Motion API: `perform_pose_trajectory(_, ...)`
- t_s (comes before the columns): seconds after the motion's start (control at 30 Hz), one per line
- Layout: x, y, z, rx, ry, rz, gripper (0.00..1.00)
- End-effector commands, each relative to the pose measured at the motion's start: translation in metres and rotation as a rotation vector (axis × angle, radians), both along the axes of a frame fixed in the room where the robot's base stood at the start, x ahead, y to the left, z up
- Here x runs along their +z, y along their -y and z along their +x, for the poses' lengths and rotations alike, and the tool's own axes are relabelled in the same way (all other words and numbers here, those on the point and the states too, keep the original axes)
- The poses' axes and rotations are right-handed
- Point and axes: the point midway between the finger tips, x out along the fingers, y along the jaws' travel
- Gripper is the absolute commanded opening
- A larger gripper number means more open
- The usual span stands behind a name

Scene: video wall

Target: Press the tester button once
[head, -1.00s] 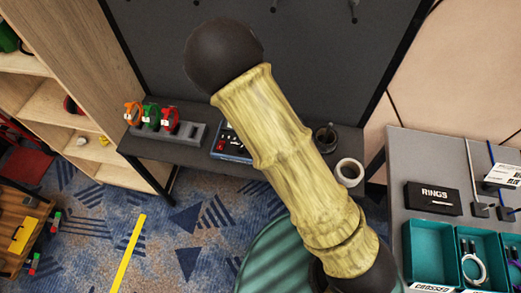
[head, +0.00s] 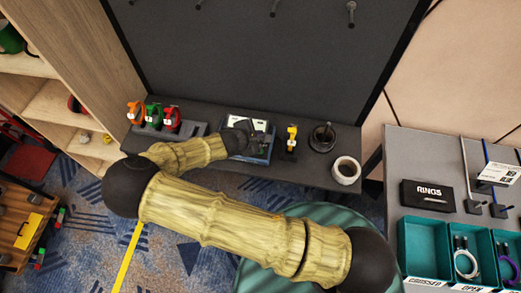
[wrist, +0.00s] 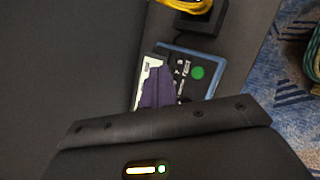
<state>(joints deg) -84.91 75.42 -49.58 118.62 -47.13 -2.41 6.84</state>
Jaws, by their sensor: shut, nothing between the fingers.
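The tester is a blue-rimmed box (head: 262,156) on the dark bench under the grey board. In the wrist view the tester (wrist: 207,60) shows a dark face with white markings, a round green spot (wrist: 197,72) and a pale panel at its left. I cannot tell which part is the button. My gripper (head: 258,139) is shut and empty, over the tester in the head view, and covers part of it. Whether it touches the tester cannot be told. In the wrist view my gripper's dark body fills the bottom and hides the tester's near part.
Orange, green and red clamps (head: 171,118) stand left of the tester. A table with teal bins (head: 425,243) is at right.

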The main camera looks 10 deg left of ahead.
Motion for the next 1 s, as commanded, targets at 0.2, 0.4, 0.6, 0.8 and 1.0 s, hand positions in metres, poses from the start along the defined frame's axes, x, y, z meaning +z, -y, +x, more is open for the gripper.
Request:
perform_pose_trajectory(0.2, -0.003, 0.000, 0.000, -0.002, 0.000, 0.001, 0.00)
perform_pose_trajectory(0.4, -0.019, 0.001, 0.000, -0.003, -0.001, 0.000, 0.00)
perform_pose_trajectory(0.6, -0.044, 0.001, 0.000, -0.002, -0.001, 0.000, 0.00)
perform_pose_trajectory(0.8, -0.068, 0.000, 0.000, -0.002, -0.001, 0.000, 0.00)
perform_pose_trajectory(1.0, -0.086, 0.000, 0.000, -0.002, -0.001, 0.001, 0.00)
